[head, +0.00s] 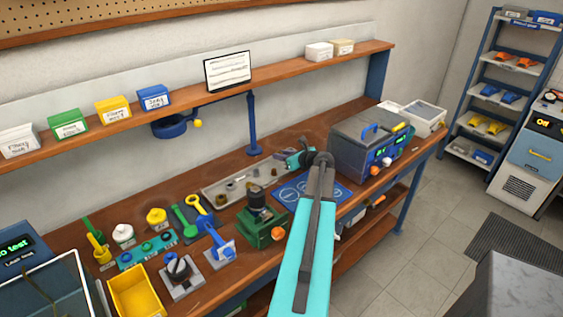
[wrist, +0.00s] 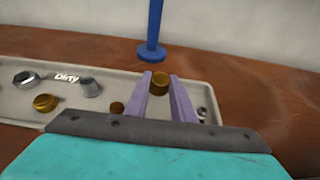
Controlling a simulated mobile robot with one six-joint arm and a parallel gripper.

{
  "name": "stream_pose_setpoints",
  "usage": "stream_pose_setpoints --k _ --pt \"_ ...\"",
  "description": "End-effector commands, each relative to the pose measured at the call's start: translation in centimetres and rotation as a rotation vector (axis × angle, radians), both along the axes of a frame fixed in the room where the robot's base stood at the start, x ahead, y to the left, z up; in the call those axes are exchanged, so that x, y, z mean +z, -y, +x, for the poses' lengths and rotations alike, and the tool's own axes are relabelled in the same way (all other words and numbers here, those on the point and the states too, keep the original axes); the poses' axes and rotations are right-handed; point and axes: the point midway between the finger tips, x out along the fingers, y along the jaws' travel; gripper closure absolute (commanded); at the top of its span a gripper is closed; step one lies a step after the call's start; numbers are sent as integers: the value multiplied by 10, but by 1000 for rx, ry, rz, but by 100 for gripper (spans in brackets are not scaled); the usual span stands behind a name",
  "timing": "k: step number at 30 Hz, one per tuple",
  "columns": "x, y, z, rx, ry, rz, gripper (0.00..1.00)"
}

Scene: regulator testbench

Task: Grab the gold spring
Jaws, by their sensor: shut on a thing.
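In the wrist view my gripper (wrist: 160,88) has its two purple fingers shut on a small gold, round-topped piece, which looks like the gold spring (wrist: 160,80). Its coils are too small to make out. The fingers are over the right part of a pale tray (wrist: 70,72) marked "Dirty". I cannot tell whether the piece still touches the tray. In the head view my gripper (head: 287,165) is at the tray's right end, and the held piece cannot be made out there.
Other small parts lie in the tray: a gold ring-like piece (wrist: 45,102), a brownish piece (wrist: 117,107) and silver fittings (wrist: 90,87). A blue post (wrist: 152,50) stands just behind the tray. A grey test unit (head: 365,145) is to the right, a green fixture (head: 262,228) in front.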

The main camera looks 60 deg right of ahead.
Motion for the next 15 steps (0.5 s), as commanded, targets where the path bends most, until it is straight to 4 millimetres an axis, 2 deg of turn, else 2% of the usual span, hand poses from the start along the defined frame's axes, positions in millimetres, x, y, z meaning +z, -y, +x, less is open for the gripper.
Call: stream_pose_setpoints --k 2,15 --pt "5 0 -5 -2 0 -3 99" --pt "12 -6 -101 -4 0 -2 99"
